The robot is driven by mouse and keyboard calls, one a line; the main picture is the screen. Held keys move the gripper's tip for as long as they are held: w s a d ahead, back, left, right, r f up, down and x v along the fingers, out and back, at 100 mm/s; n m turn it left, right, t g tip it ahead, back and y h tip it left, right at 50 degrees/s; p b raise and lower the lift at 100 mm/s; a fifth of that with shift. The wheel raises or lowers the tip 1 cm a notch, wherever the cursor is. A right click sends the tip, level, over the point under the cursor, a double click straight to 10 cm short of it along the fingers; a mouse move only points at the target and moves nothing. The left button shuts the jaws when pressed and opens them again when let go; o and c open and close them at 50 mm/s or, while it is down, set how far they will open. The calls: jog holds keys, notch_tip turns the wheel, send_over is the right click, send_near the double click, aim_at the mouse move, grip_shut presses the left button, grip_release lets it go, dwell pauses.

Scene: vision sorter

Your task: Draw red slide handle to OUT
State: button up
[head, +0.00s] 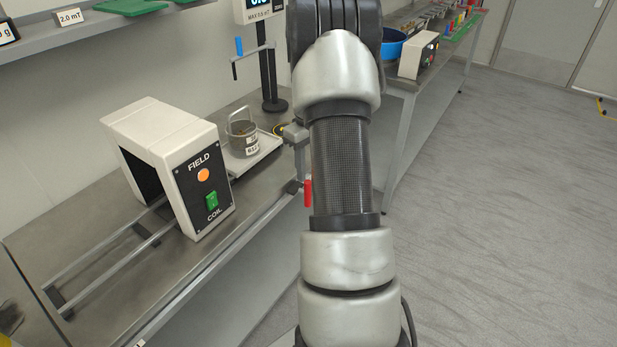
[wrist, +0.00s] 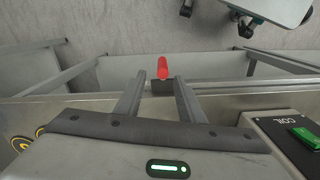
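The red slide handle (head: 308,192) is a short upright bar at the front edge of the bench, just left of my arm in the head view. In the wrist view the red handle (wrist: 162,68) stands near the tips of my gripper (wrist: 158,82), in line with the gap between the fingers. The fingers are apart with the gap empty of any grip, and I cannot tell how far the handle is from them in depth. In the head view my arm hides most of the gripper. No OUT label is readable.
The white field coil housing (head: 165,140) stands over the rails (head: 125,255) on the left. A display stand (head: 268,75) rises behind. Open floor (head: 490,200) is to the right.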

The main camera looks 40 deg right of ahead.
notch_tip(320, 180, up, 9)
jog(key=p, duration=0.1)
jog(key=shift+f, duration=0.2)
dwell(0.5)
